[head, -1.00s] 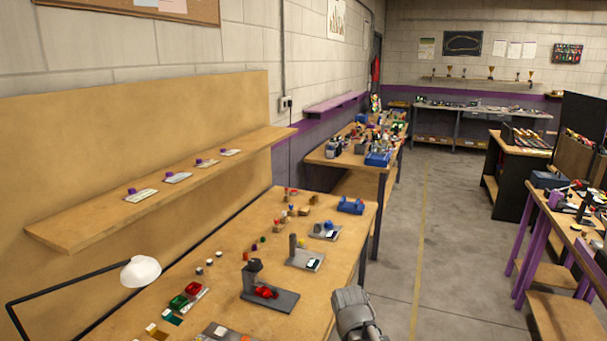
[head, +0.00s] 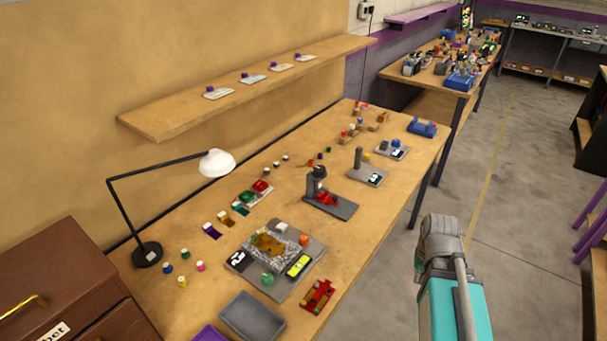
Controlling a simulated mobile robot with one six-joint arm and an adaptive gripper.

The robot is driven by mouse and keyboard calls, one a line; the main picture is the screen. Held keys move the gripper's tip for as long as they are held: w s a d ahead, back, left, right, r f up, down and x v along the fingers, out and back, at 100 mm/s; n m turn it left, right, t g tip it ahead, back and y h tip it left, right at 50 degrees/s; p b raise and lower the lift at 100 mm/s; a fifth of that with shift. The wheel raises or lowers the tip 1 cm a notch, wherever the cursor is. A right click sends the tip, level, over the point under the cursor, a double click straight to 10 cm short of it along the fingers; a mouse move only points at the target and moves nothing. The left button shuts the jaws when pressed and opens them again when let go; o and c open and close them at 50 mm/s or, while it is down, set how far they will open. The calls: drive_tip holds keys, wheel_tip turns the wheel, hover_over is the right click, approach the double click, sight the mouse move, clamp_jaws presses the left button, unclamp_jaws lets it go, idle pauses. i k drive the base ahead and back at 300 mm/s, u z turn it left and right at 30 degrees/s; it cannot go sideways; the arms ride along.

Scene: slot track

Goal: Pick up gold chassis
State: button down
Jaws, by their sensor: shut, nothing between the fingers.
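I cannot clearly make out a gold chassis in the head view. A brown-gold patch (head: 268,244) lies on a grey scenic board on the long workbench (head: 355,260). A red piece with small yellowish parts (head: 317,297) lies at the bench's front edge, right of the grey tray. Small tan and brown items (head: 383,117) stand near the far end of the bench, too small to identify. My arm, grey and teal, rises at the lower right, off the bench's front side. My gripper does not show.
A desk lamp (head: 216,163) stands at the left, beside a brown drawer cabinet (head: 60,285). An empty grey tray (head: 253,316) lies at the near end. A dark stand with a red part (head: 325,195) is mid-bench. A wall shelf (head: 160,122) runs above.

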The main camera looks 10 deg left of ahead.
sight(264, 242)
drive_tip(key=u, duration=0.05)
drive_tip(key=k, duration=0.5)
drive_tip(key=u, duration=0.9)
drive_tip(key=i, duration=0.25)
drive_tip(key=u, duration=0.3)
